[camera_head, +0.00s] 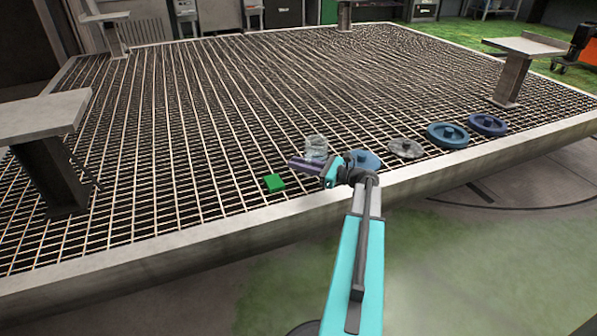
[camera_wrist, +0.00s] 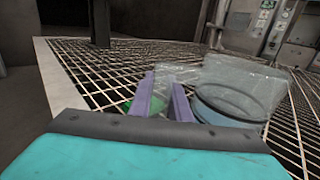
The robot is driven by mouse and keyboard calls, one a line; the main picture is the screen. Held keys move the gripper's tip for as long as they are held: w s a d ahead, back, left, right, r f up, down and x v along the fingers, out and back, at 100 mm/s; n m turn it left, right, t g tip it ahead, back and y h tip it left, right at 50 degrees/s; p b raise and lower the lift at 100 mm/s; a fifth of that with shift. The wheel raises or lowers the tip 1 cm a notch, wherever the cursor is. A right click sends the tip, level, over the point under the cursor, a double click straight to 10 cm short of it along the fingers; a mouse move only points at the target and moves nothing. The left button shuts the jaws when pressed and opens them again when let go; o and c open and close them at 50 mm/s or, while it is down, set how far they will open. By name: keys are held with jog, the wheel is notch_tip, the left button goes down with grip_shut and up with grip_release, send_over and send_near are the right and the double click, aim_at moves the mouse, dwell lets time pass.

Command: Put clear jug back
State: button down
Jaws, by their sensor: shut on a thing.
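The clear jug (camera_head: 316,146) is see-through and looks upright over the grating, near its front edge. My gripper (camera_head: 303,164), with purple fingers, is at the jug's near side. In the wrist view my gripper (camera_wrist: 166,98) is shut on a clear part of the jug (camera_wrist: 240,85), which looks like its handle; the jug's body is to the right of the fingers. I cannot tell whether the jug touches the grating. A pale blue disc (camera_head: 364,159) lies just right of my gripper, and a clear grey disc (camera_head: 405,148) lies further right.
A green block (camera_head: 274,183) lies on the grating left of my gripper. Two darker blue discs (camera_head: 447,134) (camera_head: 487,125) lie to the right. A raised rim (camera_head: 440,168) borders the grating. Pedestals stand at left (camera_head: 50,120) and right (camera_head: 525,47). The grating's middle is clear.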

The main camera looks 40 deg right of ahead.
jog(key=shift+w+d+f+b, duration=0.4)
jog(key=shift+w+d+b, duration=0.1)
jog(key=shift+w+b, duration=0.1)
jog(key=shift+s+f+b, duration=0.1)
jog(key=shift+f+b, duration=0.9)
jog(key=shift+f, duration=0.4)
jog(key=c, duration=1.6)
grip_release()
jog(key=shift+f, duration=0.15)
jog(key=shift+c, duration=0.2)
